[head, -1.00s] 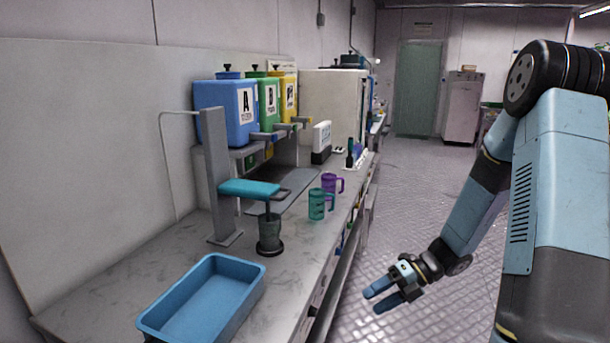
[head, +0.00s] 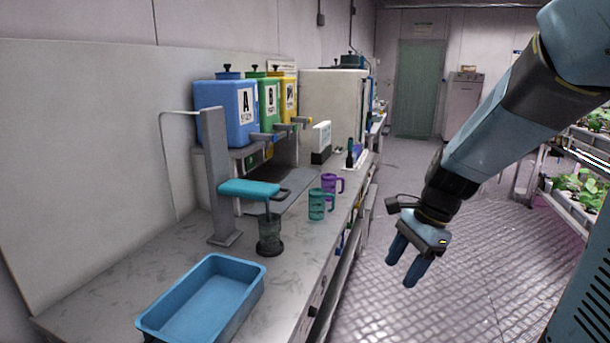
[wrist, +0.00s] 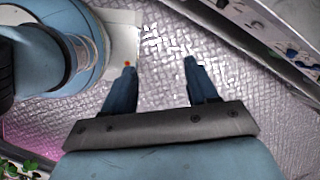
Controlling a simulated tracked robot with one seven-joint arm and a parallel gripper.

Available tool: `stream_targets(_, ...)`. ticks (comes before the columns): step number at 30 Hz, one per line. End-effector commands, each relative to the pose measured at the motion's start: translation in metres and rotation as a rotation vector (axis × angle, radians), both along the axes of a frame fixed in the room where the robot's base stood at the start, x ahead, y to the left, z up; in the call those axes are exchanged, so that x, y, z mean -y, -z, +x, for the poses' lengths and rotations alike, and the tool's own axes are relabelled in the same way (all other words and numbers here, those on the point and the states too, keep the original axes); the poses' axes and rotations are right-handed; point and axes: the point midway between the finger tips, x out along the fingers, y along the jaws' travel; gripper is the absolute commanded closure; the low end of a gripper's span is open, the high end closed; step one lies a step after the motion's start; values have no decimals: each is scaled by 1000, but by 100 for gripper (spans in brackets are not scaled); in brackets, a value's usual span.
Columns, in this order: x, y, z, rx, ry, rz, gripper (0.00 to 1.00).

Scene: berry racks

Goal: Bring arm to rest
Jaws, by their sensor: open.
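My gripper (head: 402,274) hangs over the floor to the right of the counter in the head view, its blue fingers pointing down. It is open and empty, apart from the counter. In the wrist view my gripper (wrist: 158,64) shows two separated fingers with bare patterned floor between them. My blue arm reaches down to it from the upper right of the head view.
The counter (head: 100,285) holds a blue tray (head: 205,300), a teal-handled press (head: 250,189), a teal mug (head: 317,204), a purple mug (head: 330,184) and coloured tanks (head: 228,108). Plant racks (head: 575,205) stand at right. The floor (head: 400,170) between is clear.

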Motion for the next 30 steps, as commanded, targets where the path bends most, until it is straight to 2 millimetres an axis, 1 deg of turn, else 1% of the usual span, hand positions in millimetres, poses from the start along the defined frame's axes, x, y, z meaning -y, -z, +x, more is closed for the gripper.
stream_targets(1, 1, -10, -5, 52, -64, -26, 42)
stream_targets(6, 5, -36, -22, 208, -304, -120, 42)
stream_targets(18, 21, -95, -65, 520, -853, -389, 42)
stream_targets(24, 29, -117, -84, 621, -1067, -516, 42)
stream_targets(30, 35, -125, -93, 658, -1163, -578, 42)
